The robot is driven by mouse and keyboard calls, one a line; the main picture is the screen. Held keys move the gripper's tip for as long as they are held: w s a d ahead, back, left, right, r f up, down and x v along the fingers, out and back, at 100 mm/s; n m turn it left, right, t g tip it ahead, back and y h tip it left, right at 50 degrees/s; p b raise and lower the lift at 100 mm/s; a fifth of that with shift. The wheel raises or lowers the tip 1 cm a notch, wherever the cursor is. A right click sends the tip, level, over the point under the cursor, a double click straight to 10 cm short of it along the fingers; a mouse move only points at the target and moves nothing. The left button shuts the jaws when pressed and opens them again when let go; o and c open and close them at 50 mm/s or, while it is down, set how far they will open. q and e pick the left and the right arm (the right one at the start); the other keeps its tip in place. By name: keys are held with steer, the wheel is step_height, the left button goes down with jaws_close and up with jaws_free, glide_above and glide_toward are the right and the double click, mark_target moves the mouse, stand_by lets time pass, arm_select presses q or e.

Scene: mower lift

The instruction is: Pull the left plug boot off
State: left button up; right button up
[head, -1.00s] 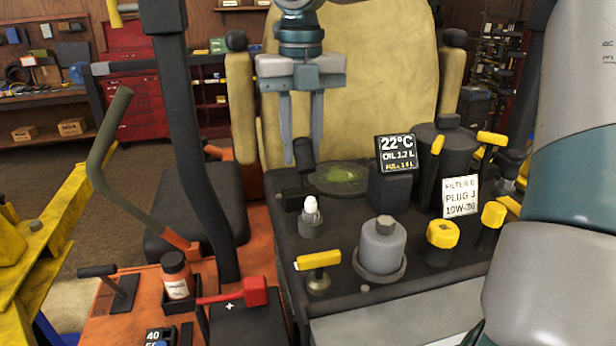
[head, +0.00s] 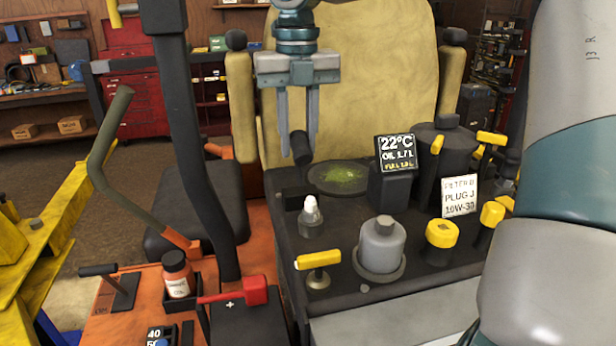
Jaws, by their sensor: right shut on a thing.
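My right gripper (head: 298,150) is at the upper middle, in front of the yellow seat back. It is shut on a black plug boot (head: 300,150), which hangs slightly tilted between the two fingers. A bare spark plug with a white tip (head: 311,208) stands in a dark socket on the black engine deck. The boot is above the plug and apart from it. My left gripper is not in view.
A round dish (head: 346,178) with green bits lies behind the plug. A small display (head: 395,155), a grey filter (head: 381,247), yellow knobs (head: 441,233) and a yellow T-handle (head: 318,260) crowd the deck. A dark post (head: 180,110) stands at left.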

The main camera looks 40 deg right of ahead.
steer(key=shift+w+d+f, duration=0.2)
steer(key=shift+w+d, duration=0.15)
steer(key=shift+w, duration=0.25)
steer(key=shift+w+d+f, duration=0.15)
steer(key=shift+w+d, duration=0.15)
steer(key=shift+w, duration=0.25)
steer(key=o, duration=0.7)
steer(key=shift+o, duration=0.2)
steer(key=shift+r, duration=0.1)
step_height(320, 180, up, 7)
steer(key=p, duration=0.3)
